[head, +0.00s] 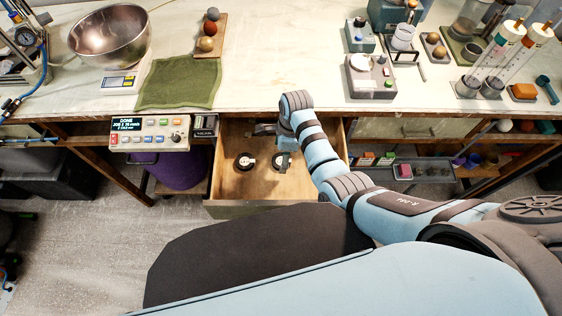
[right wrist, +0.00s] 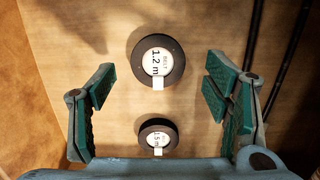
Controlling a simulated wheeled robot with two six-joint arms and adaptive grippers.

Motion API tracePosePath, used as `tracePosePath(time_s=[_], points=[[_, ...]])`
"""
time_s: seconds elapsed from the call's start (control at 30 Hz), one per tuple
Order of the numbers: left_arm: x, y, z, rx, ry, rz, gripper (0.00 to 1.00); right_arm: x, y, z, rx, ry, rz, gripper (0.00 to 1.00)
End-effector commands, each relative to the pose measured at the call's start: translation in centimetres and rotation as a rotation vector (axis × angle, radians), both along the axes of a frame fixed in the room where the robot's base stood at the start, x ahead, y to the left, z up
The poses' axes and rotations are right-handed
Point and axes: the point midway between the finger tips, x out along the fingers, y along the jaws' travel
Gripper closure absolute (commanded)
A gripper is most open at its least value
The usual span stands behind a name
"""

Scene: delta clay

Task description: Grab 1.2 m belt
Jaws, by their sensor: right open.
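The belt roll labelled 1.2 m (right wrist: 157,61) lies flat in the upper middle of the right wrist view, a dark ring with a white label. A smaller-looking dark roll (right wrist: 157,137), its label partly readable as 1.5 m, lies below it. In the head view two dark rolls, a left one (head: 245,162) and a right one (head: 279,161), lie in the open wooden drawer (head: 236,187); their labels are too small to read there. My right gripper (right wrist: 160,88) is open and empty above the rolls, its green-padded fingers on either side. My left gripper is not in view.
The drawer walls stand close around my right gripper, below the workbench (head: 270,60). A control box (head: 150,132) sits left of the drawer. A mesh tray (head: 425,172) with small items is on the right. Dark rods or cords show in the right wrist view.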

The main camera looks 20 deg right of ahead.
Motion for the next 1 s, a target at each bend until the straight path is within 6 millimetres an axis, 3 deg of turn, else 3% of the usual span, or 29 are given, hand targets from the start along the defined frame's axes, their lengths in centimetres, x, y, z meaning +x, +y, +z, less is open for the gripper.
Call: tracePosePath(time_s=[0.03,0.1,0.33,0.63,1.0], points=[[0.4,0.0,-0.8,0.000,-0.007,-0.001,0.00,0.0,0.1,-1.4,0.001,0.003,0.001,0.30],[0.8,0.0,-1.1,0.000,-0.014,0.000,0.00,0.0,0.3,-2.2,0.000,0.002,0.001,0.30],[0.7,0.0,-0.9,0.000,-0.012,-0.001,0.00,0.1,0.3,-2.2,0.000,0.000,0.002,0.31],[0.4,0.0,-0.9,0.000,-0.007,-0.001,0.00,0.0,0.4,-2.2,0.000,0.000,0.002,0.79],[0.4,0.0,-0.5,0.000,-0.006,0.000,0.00,0.0,0.4,-1.2,0.000,0.001,0.003,0.79]])
